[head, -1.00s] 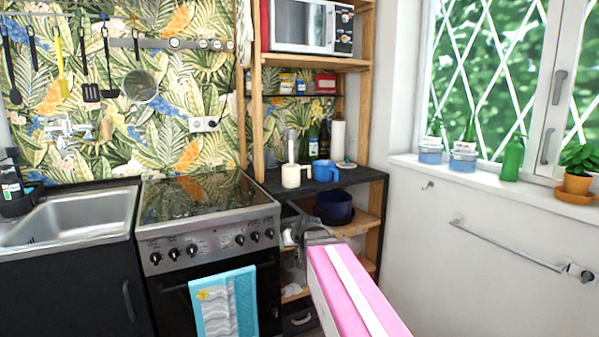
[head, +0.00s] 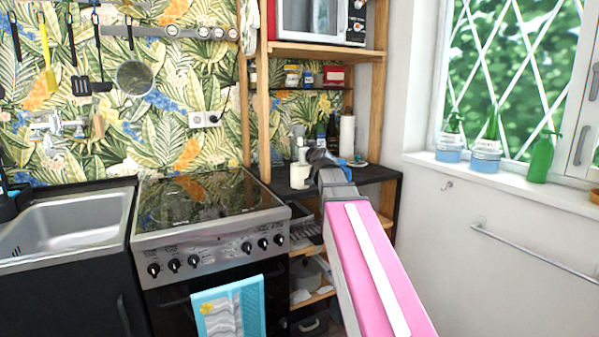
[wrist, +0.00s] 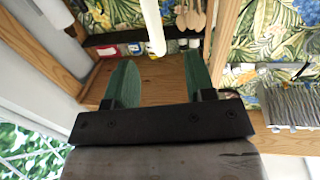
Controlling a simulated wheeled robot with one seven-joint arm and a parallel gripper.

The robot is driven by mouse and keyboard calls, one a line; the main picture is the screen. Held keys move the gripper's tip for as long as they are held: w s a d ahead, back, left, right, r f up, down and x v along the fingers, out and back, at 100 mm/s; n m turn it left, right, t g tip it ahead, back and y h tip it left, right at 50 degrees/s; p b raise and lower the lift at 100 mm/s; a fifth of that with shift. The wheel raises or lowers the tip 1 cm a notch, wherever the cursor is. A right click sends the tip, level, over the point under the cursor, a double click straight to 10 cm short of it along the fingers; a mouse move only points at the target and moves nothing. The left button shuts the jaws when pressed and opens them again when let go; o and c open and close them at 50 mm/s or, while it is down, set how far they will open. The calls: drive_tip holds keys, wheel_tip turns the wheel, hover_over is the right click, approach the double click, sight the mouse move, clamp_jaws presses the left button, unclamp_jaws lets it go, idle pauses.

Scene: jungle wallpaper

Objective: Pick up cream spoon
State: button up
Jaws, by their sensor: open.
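My gripper (head: 322,158) reaches toward the rack's dark counter at the end of my pink and white arm. In the wrist view its two green fingers (wrist: 160,70) are apart, with nothing held between them. A pale, upright, rod-like thing (wrist: 152,25) shows beyond the gap between the fingers. Several tan spoon-shaped things (wrist: 190,16) show beside it near the top edge. I cannot tell which of these is the cream spoon. In the head view a cream mug (head: 300,175) stands just left of my gripper, with a pale upright thing (head: 298,140) behind it.
The wooden rack (head: 262,110) has upright posts and a shelf of jars (head: 292,75) above the counter. A paper roll (head: 347,135) and dark bottles stand close behind my gripper. The stove (head: 210,205) is to the left, and the window wall to the right.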

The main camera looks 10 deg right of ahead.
drive_tip(key=w, duration=0.6)
drive_tip(key=w+a, duration=0.1)
drive_tip(key=w, duration=0.3)
drive_tip(key=shift+f, duration=0.1)
drive_tip(key=shift+s, duration=0.1)
clamp_jaws()
